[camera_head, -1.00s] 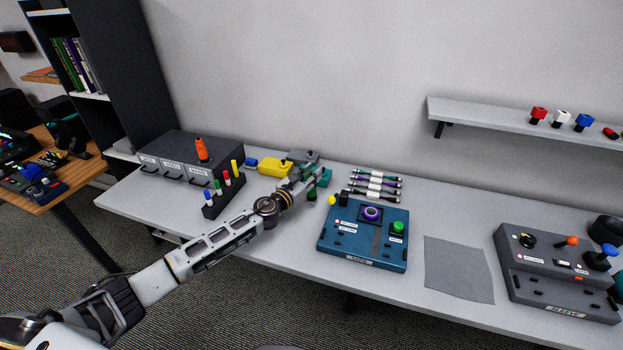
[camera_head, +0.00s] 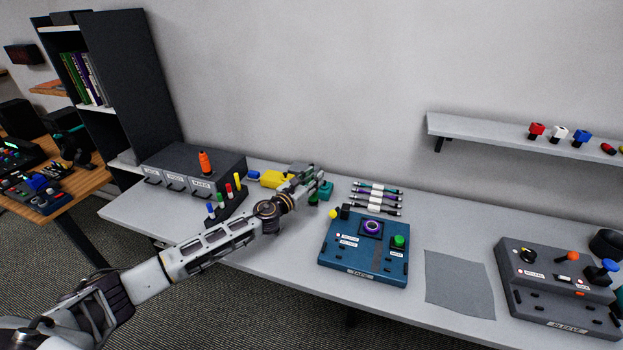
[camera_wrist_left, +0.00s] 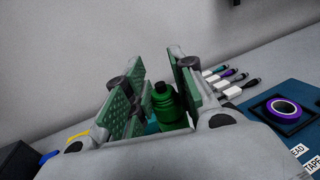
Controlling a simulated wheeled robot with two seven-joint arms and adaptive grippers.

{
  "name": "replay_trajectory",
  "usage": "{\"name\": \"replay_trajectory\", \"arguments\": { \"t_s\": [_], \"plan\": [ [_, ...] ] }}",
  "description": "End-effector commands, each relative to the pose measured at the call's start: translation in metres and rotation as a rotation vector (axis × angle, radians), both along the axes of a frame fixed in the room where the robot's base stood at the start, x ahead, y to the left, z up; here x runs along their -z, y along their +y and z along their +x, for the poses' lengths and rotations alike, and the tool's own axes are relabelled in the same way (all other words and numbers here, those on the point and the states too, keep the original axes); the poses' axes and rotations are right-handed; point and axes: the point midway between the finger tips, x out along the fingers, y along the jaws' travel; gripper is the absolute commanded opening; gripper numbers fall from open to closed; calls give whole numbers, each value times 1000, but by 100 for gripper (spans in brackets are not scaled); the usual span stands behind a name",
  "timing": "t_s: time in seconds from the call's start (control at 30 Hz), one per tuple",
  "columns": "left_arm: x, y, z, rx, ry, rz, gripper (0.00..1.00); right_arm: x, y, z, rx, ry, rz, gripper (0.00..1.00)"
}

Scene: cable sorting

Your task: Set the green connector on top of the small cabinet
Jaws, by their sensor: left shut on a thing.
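The green connector (camera_wrist_left: 166,104) stands between the finger pads of my left gripper (camera_wrist_left: 155,95) in the left wrist view. My left gripper (camera_head: 314,182) is shut on it, over the back of the table in the head view. There the connector is mostly hidden by the fingers. The small cabinet (camera_head: 172,162) is a dark grey unit with labelled drawers at the table's back left. It is well left of the gripper, and an orange connector (camera_head: 205,163) stands on its top. My right gripper is in neither view.
A pen rack (camera_head: 225,205) stands in front of the cabinet. Yellow (camera_head: 273,179) and blue (camera_head: 253,175) pieces lie between cabinet and gripper. A teal piece (camera_head: 326,190) lies close to the gripper. The blue tape station (camera_head: 340,262) and several cables (camera_head: 376,198) lie to the right.

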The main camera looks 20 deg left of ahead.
Motion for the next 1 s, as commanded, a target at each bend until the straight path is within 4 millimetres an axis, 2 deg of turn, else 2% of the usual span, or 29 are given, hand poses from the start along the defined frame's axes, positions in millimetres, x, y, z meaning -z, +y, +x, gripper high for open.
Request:
{"name": "replay_trajectory", "arguments": {
  "t_s": [0.47,1.0],
  "plan": [
    [-1,-1,2,1,-2,2,0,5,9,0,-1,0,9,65],
    [-19,-48,10,37,-4,3,0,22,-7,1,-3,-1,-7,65]
  ]
}}
